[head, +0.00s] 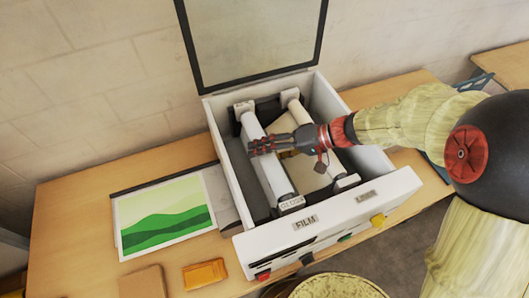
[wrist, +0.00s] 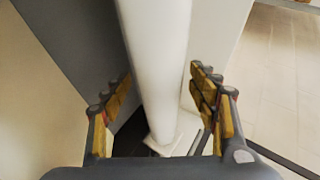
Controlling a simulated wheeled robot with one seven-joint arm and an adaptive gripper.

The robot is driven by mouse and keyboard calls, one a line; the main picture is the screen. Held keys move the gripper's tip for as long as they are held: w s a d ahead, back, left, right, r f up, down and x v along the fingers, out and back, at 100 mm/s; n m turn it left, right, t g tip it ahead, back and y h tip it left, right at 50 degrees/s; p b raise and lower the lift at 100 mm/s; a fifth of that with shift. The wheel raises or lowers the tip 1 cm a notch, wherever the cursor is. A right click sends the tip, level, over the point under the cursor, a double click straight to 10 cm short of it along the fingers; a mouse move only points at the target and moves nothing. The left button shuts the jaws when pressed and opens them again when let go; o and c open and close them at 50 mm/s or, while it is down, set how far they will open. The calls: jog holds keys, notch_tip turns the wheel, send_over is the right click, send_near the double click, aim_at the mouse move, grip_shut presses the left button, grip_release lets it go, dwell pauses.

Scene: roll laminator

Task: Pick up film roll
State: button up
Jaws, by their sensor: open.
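The film roll (head: 279,183) is a long white cylinder lying in the left bay of the open laminator (head: 235,270), behind the panel label FILM. My gripper (head: 262,146) is over its middle part, with the fingers reaching across it from the right. In the wrist view the white roll (wrist: 158,45) runs between the two open fingers (wrist: 162,85), one on each side. I see gaps between the fingers and the roll, so it is not gripped. My fingers hide part of the roll in the head view.
A second roll (head: 293,105) lies in the right bay, partly behind my gripper. The laminator's lid (head: 255,40) stands open at the back. A green landscape print (head: 163,217), an orange packet (head: 204,275) and a brown pad (head: 142,282) lie left of the machine. The left tabletop is mostly clear.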

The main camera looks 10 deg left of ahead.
jog(key=shift+a+f, duration=0.1)
jog(key=shift+a, duration=0.1)
jog(key=shift+c, duration=1)
grip_shut()
